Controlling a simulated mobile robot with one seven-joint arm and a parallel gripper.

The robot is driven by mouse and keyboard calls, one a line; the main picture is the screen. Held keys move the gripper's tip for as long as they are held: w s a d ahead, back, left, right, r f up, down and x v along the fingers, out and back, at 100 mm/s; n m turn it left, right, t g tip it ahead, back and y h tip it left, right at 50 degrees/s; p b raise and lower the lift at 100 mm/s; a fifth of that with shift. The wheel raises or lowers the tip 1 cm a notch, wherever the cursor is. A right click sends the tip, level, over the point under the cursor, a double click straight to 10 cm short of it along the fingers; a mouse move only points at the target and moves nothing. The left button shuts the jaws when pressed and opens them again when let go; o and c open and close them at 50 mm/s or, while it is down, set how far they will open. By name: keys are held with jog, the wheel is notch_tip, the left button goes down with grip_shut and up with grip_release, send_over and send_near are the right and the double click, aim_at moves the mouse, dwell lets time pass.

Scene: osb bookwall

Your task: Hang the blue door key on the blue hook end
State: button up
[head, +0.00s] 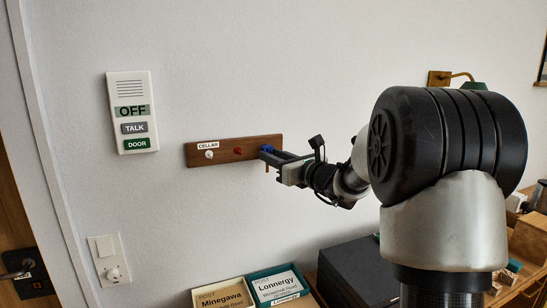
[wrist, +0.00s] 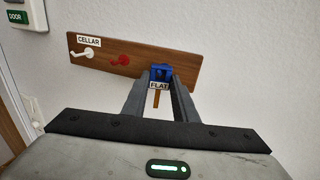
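A wooden hook board (head: 222,152) on the wall carries a white hook (head: 209,154), a red hook (head: 238,151) and, at its right end, something blue. In the wrist view, the blue door key (wrist: 161,72) is between my gripper's fingertips (wrist: 160,78), which look closed on its sides. A FLAT label shows on its near side, and a brown shank (wrist: 156,99) hangs below. My gripper (head: 270,155) is at the board's right end in the head view. The blue hook end cannot be told apart from the key's blue head, so I cannot tell whether the key is on it.
A white door panel (head: 132,112) is on the wall left of the board, with a wall switch (head: 106,259) below it. Two post boxes, Minegawa (head: 221,298) and Lonnergy (head: 280,287), stand below the board. The wall right of the board in the wrist view is clear.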

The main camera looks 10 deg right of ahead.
jog(key=o, duration=0.5)
